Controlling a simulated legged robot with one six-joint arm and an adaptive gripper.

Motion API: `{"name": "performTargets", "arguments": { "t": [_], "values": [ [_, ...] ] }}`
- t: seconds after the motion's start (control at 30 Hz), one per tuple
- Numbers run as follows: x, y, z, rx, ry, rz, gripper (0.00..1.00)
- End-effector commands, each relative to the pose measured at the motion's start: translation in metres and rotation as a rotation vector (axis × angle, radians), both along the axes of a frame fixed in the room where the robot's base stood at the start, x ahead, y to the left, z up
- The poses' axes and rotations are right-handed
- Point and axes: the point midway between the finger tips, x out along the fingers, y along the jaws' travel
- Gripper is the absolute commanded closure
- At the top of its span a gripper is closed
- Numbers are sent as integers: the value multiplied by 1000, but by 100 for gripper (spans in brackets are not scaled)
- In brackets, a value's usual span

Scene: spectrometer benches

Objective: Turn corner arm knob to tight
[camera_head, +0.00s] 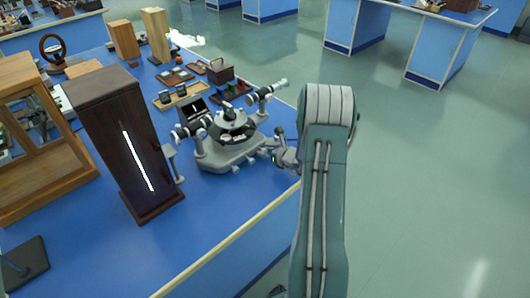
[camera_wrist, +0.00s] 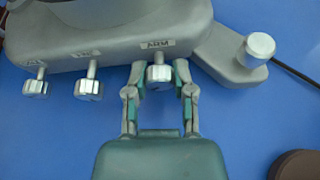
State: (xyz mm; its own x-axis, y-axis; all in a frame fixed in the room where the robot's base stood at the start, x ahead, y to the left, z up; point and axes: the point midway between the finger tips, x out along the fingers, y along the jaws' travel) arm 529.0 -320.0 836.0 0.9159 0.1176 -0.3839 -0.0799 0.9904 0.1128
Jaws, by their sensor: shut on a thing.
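The grey spectrometer (camera_head: 228,152) stands on the blue bench. Its base (camera_wrist: 110,25) fills the top of the wrist view. In the head view, my gripper (camera_head: 284,157) is at the right side of the spectrometer, partly hidden by my arm. The knob's marks and how tight it is cannot be seen.
Two similar knobs, a middle one (camera_wrist: 88,88) and a left one (camera_wrist: 36,88), sit left of my gripper. A larger round knob (camera_wrist: 256,47) is on the base's right lobe, near a black cable (camera_wrist: 298,78). A dark lamp housing (camera_head: 125,140) stands left of the spectrometer.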

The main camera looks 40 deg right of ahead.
Motion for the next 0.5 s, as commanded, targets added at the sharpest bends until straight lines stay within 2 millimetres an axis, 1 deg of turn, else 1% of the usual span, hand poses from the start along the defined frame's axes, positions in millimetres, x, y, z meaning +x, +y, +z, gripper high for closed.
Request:
{"name": "performTargets", "arguments": {
  "t": [0.03,0.5],
  "values": [
    [3,0,4,39,-6,5,100],
    [3,-3,3,456,26,2,100]
  ]
}}
